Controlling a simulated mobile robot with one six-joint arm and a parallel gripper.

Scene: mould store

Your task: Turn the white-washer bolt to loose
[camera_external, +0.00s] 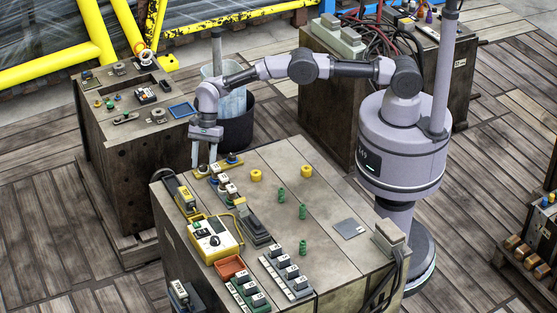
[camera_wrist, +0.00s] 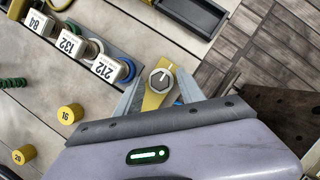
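In the wrist view a hex-headed bolt (camera_wrist: 161,79) with a pale rim and a white mark on its grey top stands on a pointed yellow plate (camera_wrist: 154,98). I cannot tell for sure whether the pale rim is the white washer. My gripper (camera_wrist: 156,92) is open, with its two grey fingers apart on either side of the yellow plate. I cannot tell whether they touch it. The gripper body hides the plate's lower end, and a bit of blue shows beside the right finger. In the external view my gripper (camera_external: 204,166) points down at the table's far left corner.
Blocks marked 212 (camera_wrist: 108,68), 132 (camera_wrist: 72,44) and 84 (camera_wrist: 38,22) stand on a rail close to the bolt. Yellow cylinders (camera_external: 256,175) and green coils (camera_external: 281,195) stand on the worktable (camera_external: 325,190). A yellow meter box (camera_external: 212,239) sits near its left edge.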

